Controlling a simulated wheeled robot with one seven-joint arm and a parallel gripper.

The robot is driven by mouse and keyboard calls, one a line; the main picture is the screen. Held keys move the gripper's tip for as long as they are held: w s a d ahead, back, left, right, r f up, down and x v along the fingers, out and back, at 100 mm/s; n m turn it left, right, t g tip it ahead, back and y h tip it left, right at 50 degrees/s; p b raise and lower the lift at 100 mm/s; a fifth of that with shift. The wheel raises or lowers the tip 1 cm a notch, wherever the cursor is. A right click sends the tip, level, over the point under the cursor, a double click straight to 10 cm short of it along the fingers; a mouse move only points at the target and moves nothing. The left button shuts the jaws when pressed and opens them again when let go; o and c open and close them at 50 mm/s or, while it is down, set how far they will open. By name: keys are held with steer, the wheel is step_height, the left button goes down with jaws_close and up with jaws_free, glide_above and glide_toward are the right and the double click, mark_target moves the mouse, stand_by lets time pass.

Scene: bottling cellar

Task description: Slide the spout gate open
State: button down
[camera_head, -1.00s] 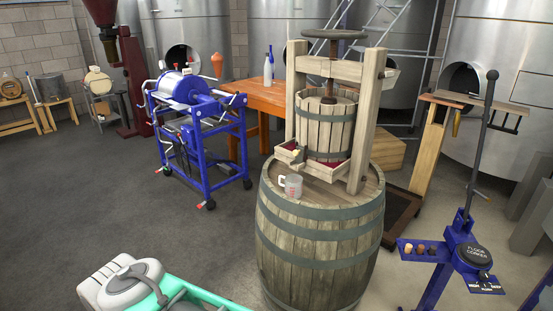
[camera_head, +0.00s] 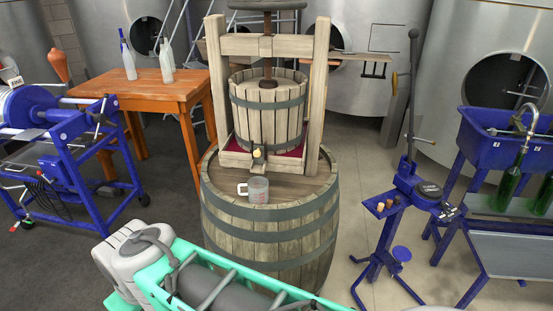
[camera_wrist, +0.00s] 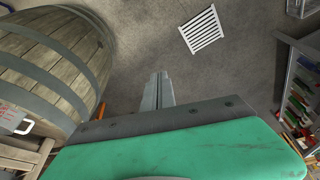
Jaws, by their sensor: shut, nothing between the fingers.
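The wooden basket press (camera_head: 266,95) stands on an upright barrel (camera_head: 270,225). At the front of its tray is the spout with a small pale gate piece (camera_head: 258,154). It is too small to tell how far the gate is open. A clear mug with red markings (camera_head: 258,189) stands on the barrel top just below the spout; it shows partly in the wrist view (camera_wrist: 12,116). My gripper (camera_wrist: 158,78) is shut and empty, over the floor beside the barrel (camera_wrist: 60,65). In the head view my arm shows at the bottom, but the fingers are hidden.
A floor corker (camera_head: 400,200) and blue filling stand (camera_head: 500,145) are at right. A floor grate (camera_wrist: 202,30) lies in open floor.

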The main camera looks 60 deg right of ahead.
steer(key=w+d+f+m+t+y+b, duration=0.1)
steer(key=w+d+f+m+t+b, duration=0.45)
steer(key=w+f+b, duration=0.5)
steer(key=w+d+r+m+t+h+b, duration=0.1)
steer(key=w+d+m+t+b, duration=0.25)
steer(key=d, duration=0.35)
steer(key=w+d+m+t+h+b, duration=0.1)
steer(key=w+d+m+t+b, duration=0.15)
steer(key=d+m+b, duration=0.3)
steer(key=s+d+r+m+t+h+b, duration=0.25)
steer(key=s+d+m+h, duration=0.2)
steer(key=d, duration=0.35)
steer(key=s+d+r+m+t+h+b, duration=0.1)
steer(key=s+d+m+t+h+b, duration=0.25)
steer(key=d, duration=0.55)
steer(key=s+d+r+m+g+h+b, duration=0.1)
steer(key=s+d+m+g+h, duration=0.1)
steer(key=s+d+m+h, duration=0.2)
steer(key=s+d+r+m+g+h+b, duration=0.1)
steer(key=s+d+m+g+h, duration=0.1)
steer(key=s+m, duration=0.5)
steer(key=shift+s+d+r+m+h, duration=0.2)
steer(key=shift+s+d+m+h, duration=0.15)
steer(key=shift+s+d+h, duration=0.5)
